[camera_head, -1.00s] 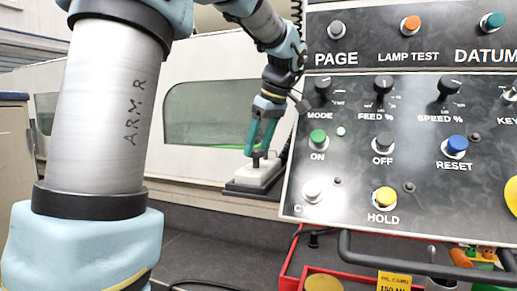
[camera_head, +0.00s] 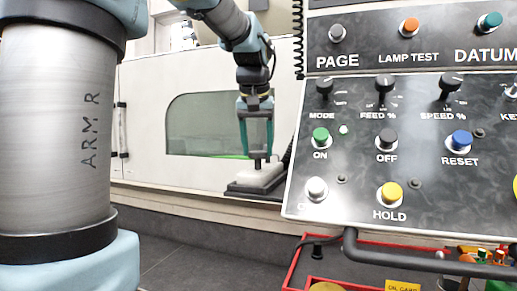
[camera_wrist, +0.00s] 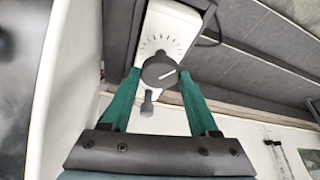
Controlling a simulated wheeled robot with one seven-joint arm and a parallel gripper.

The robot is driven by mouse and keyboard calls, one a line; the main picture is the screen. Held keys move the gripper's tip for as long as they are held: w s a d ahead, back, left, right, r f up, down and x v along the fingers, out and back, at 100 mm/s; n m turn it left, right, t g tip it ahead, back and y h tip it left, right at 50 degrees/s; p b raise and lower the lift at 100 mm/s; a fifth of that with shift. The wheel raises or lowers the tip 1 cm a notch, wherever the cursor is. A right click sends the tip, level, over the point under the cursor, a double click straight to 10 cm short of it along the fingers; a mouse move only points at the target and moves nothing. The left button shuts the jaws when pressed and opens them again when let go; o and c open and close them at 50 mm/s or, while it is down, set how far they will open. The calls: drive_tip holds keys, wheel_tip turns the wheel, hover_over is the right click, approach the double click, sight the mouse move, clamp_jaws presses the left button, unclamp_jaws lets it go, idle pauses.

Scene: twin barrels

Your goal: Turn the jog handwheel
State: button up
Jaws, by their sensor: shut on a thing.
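The jog handwheel is a small dark round wheel (camera_wrist: 160,70) with a pale line on its face, in the wrist view. A short dark crank handle (camera_wrist: 148,103) sticks out at its lower left. The wheel sits on a white housing (camera_wrist: 168,24) with an arc of tick marks. My gripper (camera_wrist: 158,76) has its green fingers on either side of the wheel and is shut on it. In the head view my gripper (camera_head: 256,157) points down at the white housing (camera_head: 258,179). There the wheel is small and mostly hidden by the fingers.
The housing rests on a dark base (camera_head: 240,192) on a ledge beside the machine's window (camera_head: 210,125). A large control panel (camera_head: 415,135) with several buttons and knobs stands close on the right. A red tray (camera_head: 335,268) lies below it.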

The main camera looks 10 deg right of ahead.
drive_tip(key=m, duration=0.2)
drive_tip(key=m+h, duration=0.1)
drive_tip(key=m, duration=0.1)
drive_tip(key=shift+w+a+m+g+h, duration=0.1)
drive_tip(key=shift+a+m+g+h, duration=0.1)
drive_tip(key=shift+m+g+h, duration=0.15)
drive_tip(key=m+g+h, duration=0.1)
drive_tip(key=m, duration=0.2)
drive_tip(key=shift+w+a+m, duration=0.1)
drive_tip(key=shift+m, duration=0.25)
drive_tip(key=m+g, duration=0.1)
drive_tip(key=m, duration=0.3)
drive_tip(key=shift+w+g+h, duration=0.2)
drive_tip(key=shift+g+h, duration=0.05)
drive_tip(key=shift+g, duration=0.1)
drive_tip(key=shift+m+g, duration=0.5)
drive_tip(key=shift+m, duration=0.9)
drive_tip(key=o, duration=1.4)
drive_tip(key=shift+r, duration=0.1)
